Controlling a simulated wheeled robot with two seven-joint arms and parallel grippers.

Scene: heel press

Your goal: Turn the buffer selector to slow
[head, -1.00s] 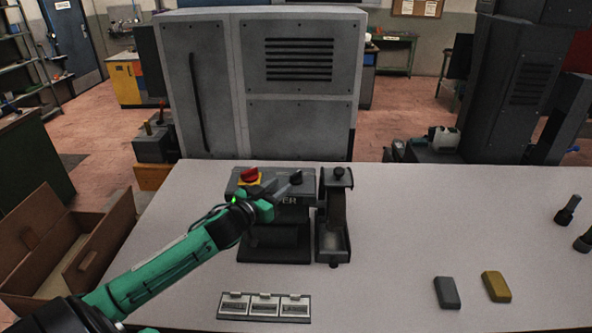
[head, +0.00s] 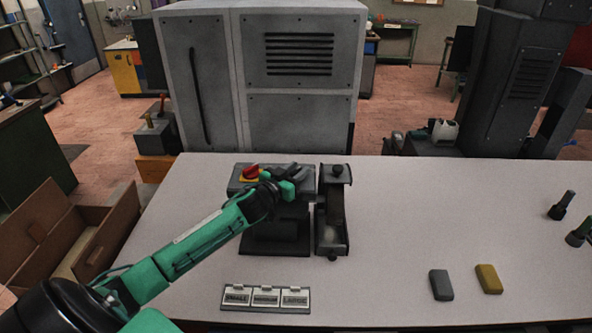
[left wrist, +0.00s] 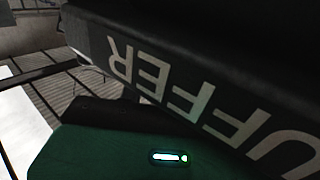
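The buffer control box (head: 240,186) is a dark grey unit on the table, with a red knob on a yellow base (head: 251,173) at its top left. The selector at its top right is hidden behind my left gripper (head: 295,171). The gripper's dark fingers reach over that right end of the box; whether they touch or grip the selector cannot be seen. In the left wrist view, the box's front (left wrist: 180,85) with its white lettering fills much of the picture, close to the green gripper body.
Three labelled plates (head: 265,297) lie in front. A grey block (head: 441,285) and a yellow block (head: 488,279) lie to the right. The table between is clear.

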